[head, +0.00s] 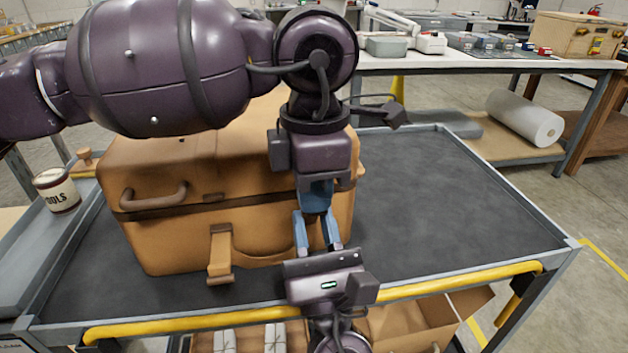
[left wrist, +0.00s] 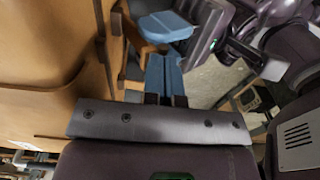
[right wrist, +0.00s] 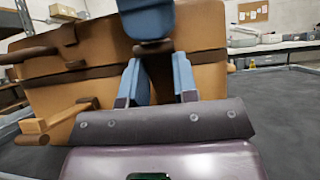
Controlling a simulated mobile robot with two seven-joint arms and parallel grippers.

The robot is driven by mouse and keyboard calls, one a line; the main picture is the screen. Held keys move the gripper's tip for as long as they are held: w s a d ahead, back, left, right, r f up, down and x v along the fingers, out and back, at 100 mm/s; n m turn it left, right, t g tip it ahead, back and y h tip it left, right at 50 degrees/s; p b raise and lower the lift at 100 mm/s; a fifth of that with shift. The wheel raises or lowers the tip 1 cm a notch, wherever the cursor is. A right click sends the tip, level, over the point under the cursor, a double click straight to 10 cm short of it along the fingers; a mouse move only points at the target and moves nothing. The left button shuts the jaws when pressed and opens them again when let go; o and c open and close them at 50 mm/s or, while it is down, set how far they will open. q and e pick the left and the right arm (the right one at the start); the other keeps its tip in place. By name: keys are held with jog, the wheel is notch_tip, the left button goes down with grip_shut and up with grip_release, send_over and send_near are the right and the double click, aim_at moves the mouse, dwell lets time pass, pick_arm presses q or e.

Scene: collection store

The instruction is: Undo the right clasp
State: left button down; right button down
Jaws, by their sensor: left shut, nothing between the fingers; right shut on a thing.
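The tan case (head: 160,235) with dark brown trim stands on the cart's grey top. The left clasp (head: 221,255) hangs on its front with its lower end sticking out; it also shows in the right wrist view (right wrist: 65,120). My right gripper (head: 315,228) is at the case's front right, its fingers closed around the dark brown right clasp (right wrist: 158,78). In the head view this clasp is mostly hidden behind my grippers. My left gripper (head: 316,200) is shut and empty, pointing down just above the right gripper's fingers; it also shows in the left wrist view (left wrist: 165,78).
A labelled tin (head: 57,190) stands left of the case. A yellow rail (head: 440,286) runs along the cart's front edge. The cart top (head: 450,210) right of the case is clear. A workbench with equipment (head: 480,62) stands behind.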

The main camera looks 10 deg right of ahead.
pick_arm(q)
jog(key=shift+r, duration=0.1)
pick_arm(e)
jog(key=shift+r, duration=0.25)
